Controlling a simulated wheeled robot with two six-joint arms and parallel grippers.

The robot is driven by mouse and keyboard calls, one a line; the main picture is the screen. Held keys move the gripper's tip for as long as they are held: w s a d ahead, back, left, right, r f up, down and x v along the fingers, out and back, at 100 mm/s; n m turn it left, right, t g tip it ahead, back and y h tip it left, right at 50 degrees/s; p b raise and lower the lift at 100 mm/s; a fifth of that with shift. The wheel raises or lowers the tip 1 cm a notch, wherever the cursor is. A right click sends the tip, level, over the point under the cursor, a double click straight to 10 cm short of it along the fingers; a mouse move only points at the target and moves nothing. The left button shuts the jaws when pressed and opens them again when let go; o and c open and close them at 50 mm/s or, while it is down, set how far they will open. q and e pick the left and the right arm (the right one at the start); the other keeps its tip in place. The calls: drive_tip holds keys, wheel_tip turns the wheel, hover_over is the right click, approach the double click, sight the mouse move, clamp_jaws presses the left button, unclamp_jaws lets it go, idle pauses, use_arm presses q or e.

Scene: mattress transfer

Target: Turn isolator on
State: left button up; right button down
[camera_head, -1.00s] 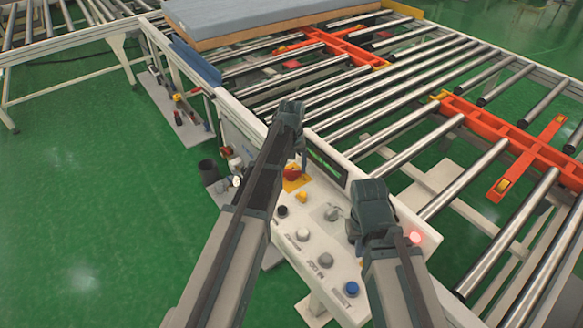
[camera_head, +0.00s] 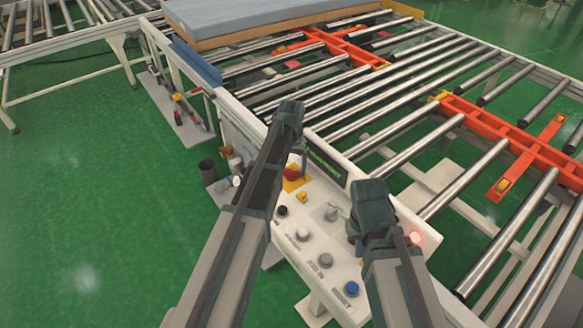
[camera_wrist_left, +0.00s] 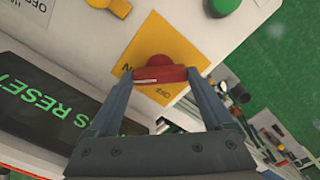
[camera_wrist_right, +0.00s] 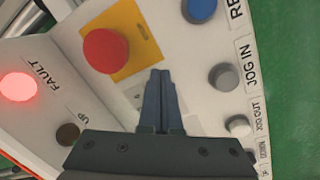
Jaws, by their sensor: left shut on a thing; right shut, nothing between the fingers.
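The isolator is a red rotary handle (camera_head: 292,174) on a yellow plate on the white control panel (camera_head: 316,222). In the left wrist view the red handle (camera_wrist_left: 160,73) sits between the fingers of my left gripper (camera_wrist_left: 158,80), which is shut on it. Part of the lettering on the yellow plate (camera_wrist_left: 152,40) is hidden by the handle and fingers. In the head view my left gripper (camera_head: 302,163) partly covers the plate. My right gripper (camera_wrist_right: 161,75) is shut and empty over the panel, near a red button on a yellow plate.
A dark display (camera_wrist_left: 50,105) with green text including "RESET" lies beside the isolator. The panel has several buttons, including a blue one (camera_head: 351,287) and a lit red fault lamp (camera_wrist_right: 17,86). Roller conveyors (camera_head: 420,150) lie behind, with a mattress (camera_head: 250,18) at the far end.

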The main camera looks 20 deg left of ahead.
sight(292, 170)
use_arm(q)
drive_tip(key=o, duration=1.1)
drive_tip(key=shift+o, duration=0.2)
drive_tip(key=shift+r, duration=0.2)
use_arm(e)
drive_tip(key=shift+r, duration=0.15)
use_arm(q)
wheel_tip(292, 170, up, 14)
drive_tip(key=p, duration=1.3)
drive_tip(key=shift+f+p, duration=0.25)
drive_tip(key=shift+p, duration=0.15)
use_arm(e)
wheel_tip(292, 170, up, 14)
drive_tip(key=shift+f, duration=0.25)
use_arm(q)
drive_tip(key=shift+f, duration=0.1)
